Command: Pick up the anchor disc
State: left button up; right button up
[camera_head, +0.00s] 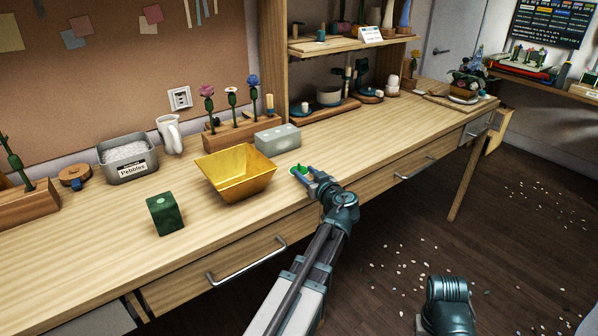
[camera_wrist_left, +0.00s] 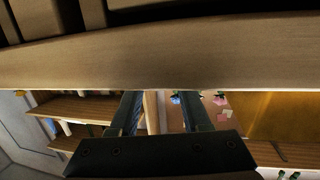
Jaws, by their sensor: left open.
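A small green and pale disc-like piece (camera_head: 299,169), which looks like the anchor disc, lies near the front edge of the wooden counter, right of the gold bowl. My left gripper (camera_head: 308,179) is low over the counter edge beside it, and its fingers partly cover it. The left wrist view shows the two dark fingers of my left gripper (camera_wrist_left: 160,104) apart with a gap between them. I cannot make out the disc in that view. My right gripper is not in view.
A gold bowl (camera_head: 234,172), a grey block (camera_head: 277,139) and a dark green cube (camera_head: 164,215) stand nearby on the counter. A pebble tin (camera_head: 129,161), a white pitcher (camera_head: 170,135) and a flower stand (camera_head: 238,131) are behind. The counter front left is clear.

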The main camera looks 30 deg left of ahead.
aim_at(300, 167)
pick_arm(q)
jog(key=x, duration=0.5)
jog(key=shift+r, duration=0.1)
grip_shut()
